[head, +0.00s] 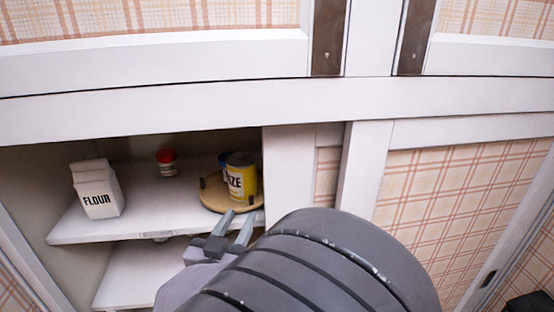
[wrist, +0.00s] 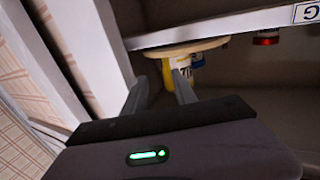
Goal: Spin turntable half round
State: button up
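The turntable (head: 212,200) is a round, light wooden disc at the right end of the cupboard's upper shelf. A yellow can (head: 243,182) with dark lettering stands on it, with a blue item (head: 223,159) partly hidden behind. A small dark peg (head: 203,183) shows at its left edge. My gripper (head: 238,221) is just in front of and below the disc, fingers apart and empty. In the wrist view the scene is upside down; the turntable (wrist: 180,48) and yellow can (wrist: 167,72) appear beyond my open fingers (wrist: 160,88). Contact with the disc cannot be told.
A white flour carton (head: 97,188) stands on the shelf (head: 140,218) at left, and a red-lidded jar (head: 167,163) further back. A lower shelf (head: 140,272) is beneath. A white sliding-door frame (head: 289,170) borders the opening close to the turntable's right.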

aim_at(250, 199)
jog(key=w, duration=0.4)
jog(key=w+d, duration=0.1)
jog(key=w, duration=0.1)
jog(key=shift+w, duration=0.15)
jog(key=shift+c, duration=0.4)
grip_shut()
dwell(0.7)
